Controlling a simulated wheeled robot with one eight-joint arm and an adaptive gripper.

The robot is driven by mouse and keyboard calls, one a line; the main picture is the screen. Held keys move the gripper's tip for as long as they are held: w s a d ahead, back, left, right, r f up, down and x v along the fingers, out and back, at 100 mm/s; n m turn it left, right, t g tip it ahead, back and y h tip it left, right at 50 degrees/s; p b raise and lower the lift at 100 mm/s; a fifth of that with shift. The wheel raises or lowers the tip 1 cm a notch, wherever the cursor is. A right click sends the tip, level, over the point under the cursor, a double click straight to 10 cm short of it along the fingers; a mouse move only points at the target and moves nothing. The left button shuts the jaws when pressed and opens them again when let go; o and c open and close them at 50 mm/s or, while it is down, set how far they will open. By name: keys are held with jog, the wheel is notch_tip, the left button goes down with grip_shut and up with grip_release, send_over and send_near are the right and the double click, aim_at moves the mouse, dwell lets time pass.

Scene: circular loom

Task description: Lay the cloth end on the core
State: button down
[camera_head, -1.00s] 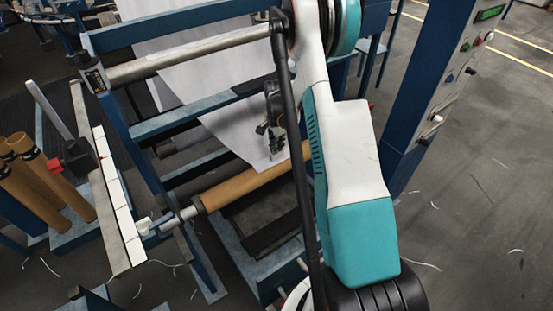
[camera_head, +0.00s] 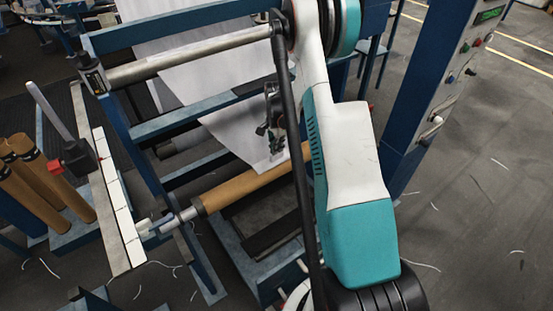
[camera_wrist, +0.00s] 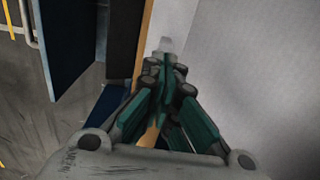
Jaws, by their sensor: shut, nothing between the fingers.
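The white cloth (camera_head: 205,85) hangs from the upper metal roller and narrows to a pointed end (camera_head: 262,164) at the brown core (camera_head: 235,191). The cloth end meets the far side of the core in the head view; whether it rests on it is unclear. My gripper (camera_head: 274,146) is at the cloth's lower end, just above the core, partly hidden by my arm. In the wrist view my gripper (camera_wrist: 166,58) is shut with nothing held, over the tan core (camera_wrist: 146,38), with the cloth (camera_wrist: 250,75) filling the right side.
Blue loom frame bars (camera_head: 185,119) cross behind and above the core. A blue control post (camera_head: 425,100) stands to the right. Spare brown tubes (camera_head: 45,185) stand at the left near a white-topped rail (camera_head: 118,200). Open floor lies at the right.

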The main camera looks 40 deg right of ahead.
jog(key=shift+f, duration=0.2)
jog(key=shift+f+b, duration=0.3)
jog(key=shift+b, duration=0.15)
jog(key=shift+r, duration=0.1)
jog(key=shift+r+p, duration=1.45)
jog(key=shift+r, duration=1.55)
